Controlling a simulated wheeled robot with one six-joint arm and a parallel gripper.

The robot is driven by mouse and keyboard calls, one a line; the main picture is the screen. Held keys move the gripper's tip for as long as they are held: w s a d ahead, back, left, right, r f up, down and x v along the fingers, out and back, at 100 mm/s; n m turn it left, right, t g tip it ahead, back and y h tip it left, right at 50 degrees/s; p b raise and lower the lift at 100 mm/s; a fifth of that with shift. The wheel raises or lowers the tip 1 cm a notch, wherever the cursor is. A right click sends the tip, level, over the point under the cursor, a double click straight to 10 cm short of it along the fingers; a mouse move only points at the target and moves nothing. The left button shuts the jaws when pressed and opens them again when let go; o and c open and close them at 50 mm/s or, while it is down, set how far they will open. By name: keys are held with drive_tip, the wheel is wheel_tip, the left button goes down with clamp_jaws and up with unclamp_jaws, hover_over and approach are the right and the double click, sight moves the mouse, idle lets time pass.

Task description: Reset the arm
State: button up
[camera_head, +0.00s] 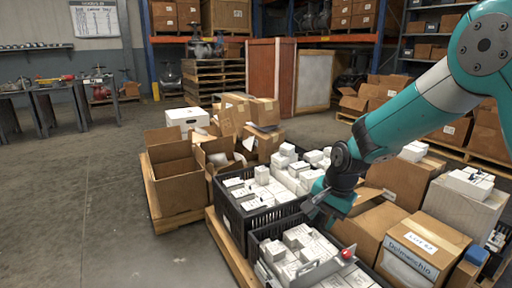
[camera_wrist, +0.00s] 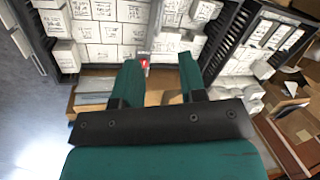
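My teal arm reaches in from the right in the head view, bent down over the black crates. My gripper (camera_head: 318,204) hangs above the crates, close to where the two meet. In the wrist view my gripper (camera_wrist: 164,62) shows two teal fingers spread apart, with nothing held between them. A small red part (camera_wrist: 144,64) shows beyond the left fingertip. In the head view a red-topped grey metal piece (camera_head: 348,254) lies over the white boxes in the front black crate (camera_head: 254,238). Another black crate (camera_head: 236,214) with white boxes stands behind it.
Cardboard boxes (camera_head: 428,248) crowd the right side. A pallet with an open carton (camera_head: 178,182) stands left of the crates. Shelving and stacked pallets (camera_head: 212,82) line the back, with a workbench (camera_head: 60,88) at far left. The left floor (camera_head: 90,210) is clear.

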drive_tip(key=s+a+r+n+g+y, duration=0.1)
drive_tip(key=s+r+n, duration=0.35)
drive_tip(key=s, duration=0.55)
drive_tip(key=s+a+r+n, duration=0.1)
drive_tip(key=s+r+n, duration=0.4)
drive_tip(key=s, duration=0.5)
drive_tip(key=s+a+r+n+g+y, duration=0.15)
drive_tip(key=s+r+n, duration=0.35)
drive_tip(key=s, duration=0.5)
wheel_tip(320, 180, up, 35)
drive_tip(key=p, duration=3.6)
drive_tip(key=shift+w+r+n+t+p, duration=0.15)
drive_tip(key=shift+r+n+t+p, duration=0.05)
drive_tip(key=shift+n+t+p, duration=0.15)
drive_tip(key=shift+o, duration=0.4)
